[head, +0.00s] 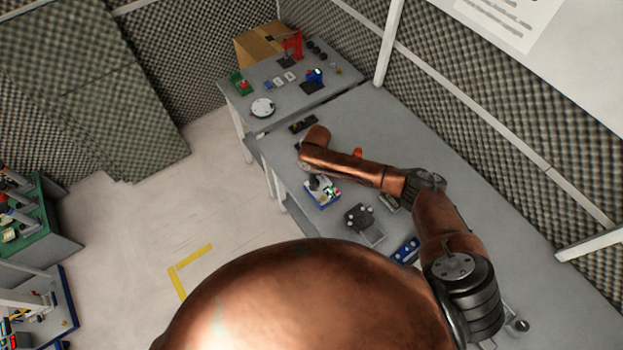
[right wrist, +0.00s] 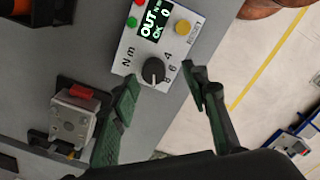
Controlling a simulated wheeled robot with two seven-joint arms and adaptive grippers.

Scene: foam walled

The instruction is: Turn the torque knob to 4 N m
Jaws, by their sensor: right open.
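The torque box (right wrist: 160,40) is white with a blue edge and shows in the right wrist view. Its lit display (right wrist: 152,22) reads "OUT" and "OK". My right gripper (right wrist: 161,77) is open, with one finger on each side of the knob in the picture and no visible contact. In the head view the box (head: 329,196) lies partly under my right gripper (head: 318,185). My left gripper is out of view.
A yellow reset button (right wrist: 183,27) and red and green lamps are on the box. A grey block with a red part (right wrist: 75,115) stands nearby. In the head view, a dark fixture (head: 360,217) stands on the grey bench (head: 480,220), whose right side is largely clear.

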